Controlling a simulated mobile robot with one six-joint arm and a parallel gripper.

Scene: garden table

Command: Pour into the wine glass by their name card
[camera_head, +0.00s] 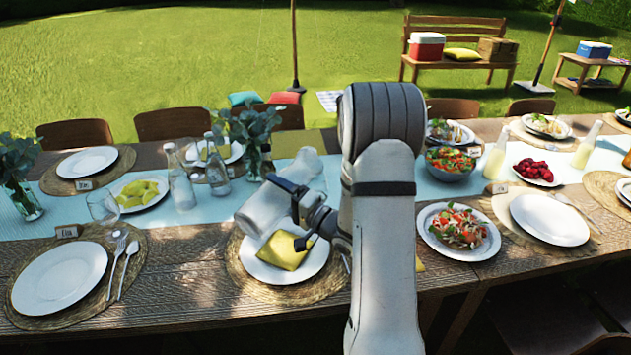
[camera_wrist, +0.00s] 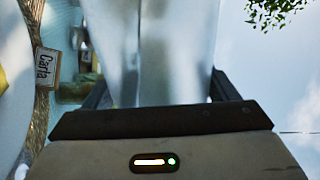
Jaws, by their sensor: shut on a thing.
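My gripper (camera_head: 291,196) is shut on a pale, see-through carafe (camera_head: 266,209), tilted above a white plate with a yellow napkin (camera_head: 283,250). The carafe (camera_wrist: 135,45) also fills the middle of the wrist view between the fingers. A name card (camera_wrist: 46,66), seemingly reading "Carha", shows at the left of the wrist view. An empty wine glass (camera_head: 103,207) stands at the left in the head view, near a name card (camera_head: 67,232) too small to read surely. No wine glass is clear near the carafe's mouth; the carafe and gripper hide part of that area.
Two clear bottles (camera_head: 179,180) (camera_head: 217,167) and a plate of lemons (camera_head: 141,194) stand left of the carafe. A vase of leaves (camera_head: 250,150) is behind it. A salad plate (camera_head: 459,228) and bowl (camera_head: 450,163) are right of my arm.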

